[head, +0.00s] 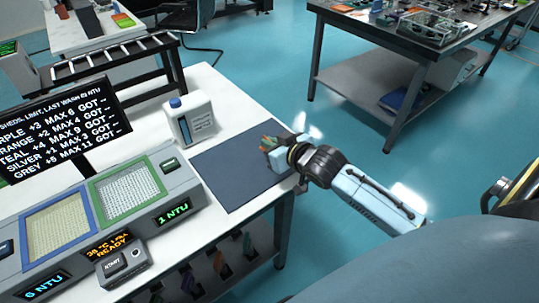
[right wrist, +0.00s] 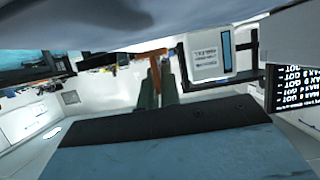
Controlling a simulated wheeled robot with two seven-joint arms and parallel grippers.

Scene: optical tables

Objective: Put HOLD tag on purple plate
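My right gripper (head: 272,147) is over the dark mat at the table's right edge. In the right wrist view its two grey-green fingers (right wrist: 157,88) are close together with a thin orange-red piece (right wrist: 151,54) between their tips. The piece's shape is mostly hidden, and I cannot read any HOLD lettering on it. I cannot pick out a purple plate for certain. Several small dark and coloured pieces (head: 188,279) hang below the tabletop, too dim to tell apart. My left gripper is not in view.
The dark mat (head: 232,172) looks bare. A white bottle (head: 192,119) stands behind it. Left are a console with a green-framed pad (head: 128,186), a blue-framed pad (head: 58,228), and a black text screen (head: 66,129). A second table (head: 386,45) stands beyond open floor.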

